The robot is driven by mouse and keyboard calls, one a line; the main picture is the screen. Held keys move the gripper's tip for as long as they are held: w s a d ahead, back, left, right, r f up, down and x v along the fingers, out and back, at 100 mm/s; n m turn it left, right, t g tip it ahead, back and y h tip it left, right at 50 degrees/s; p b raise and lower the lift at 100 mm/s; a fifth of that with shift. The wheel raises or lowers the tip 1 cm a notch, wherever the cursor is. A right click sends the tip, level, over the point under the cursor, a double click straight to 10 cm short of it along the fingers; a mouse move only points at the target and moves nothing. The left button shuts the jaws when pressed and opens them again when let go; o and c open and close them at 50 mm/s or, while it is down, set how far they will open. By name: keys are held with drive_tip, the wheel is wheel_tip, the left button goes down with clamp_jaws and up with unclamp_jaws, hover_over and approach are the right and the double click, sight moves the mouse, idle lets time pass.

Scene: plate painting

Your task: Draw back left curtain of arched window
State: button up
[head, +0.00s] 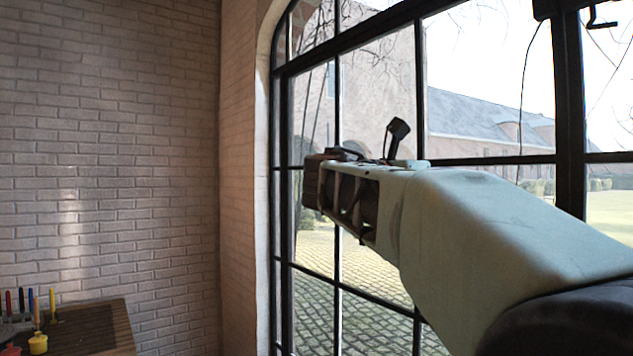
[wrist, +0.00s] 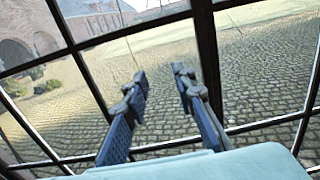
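The arched window (head: 570,110) has a black frame with many panes and fills the right of the head view. Its bars (wrist: 207,60) also cross the wrist view. I see no curtain cloth in either view. My gripper (wrist: 161,74) shows as two dark fingers in front of the glass, with a clear gap between them and nothing held. In the head view my pale arm reaches from the lower right across the window, its dark end near the window's left side. The fingers cannot be made out clearly there, nor whether they touch the window.
A pale brick wall (head: 110,130) and the window's brick reveal (head: 245,200) stand to the left. A dark wooden table (head: 95,330) at the lower left holds brushes and paint pots. A cobbled courtyard and buildings show through the glass.

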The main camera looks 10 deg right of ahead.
drive_tip(key=p+x, duration=0.1)
drive_tip(key=x, duration=0.9)
drive_tip(key=shift+w, duration=0.1)
drive_tip(key=shift+c, duration=0.6)
clamp_jaws()
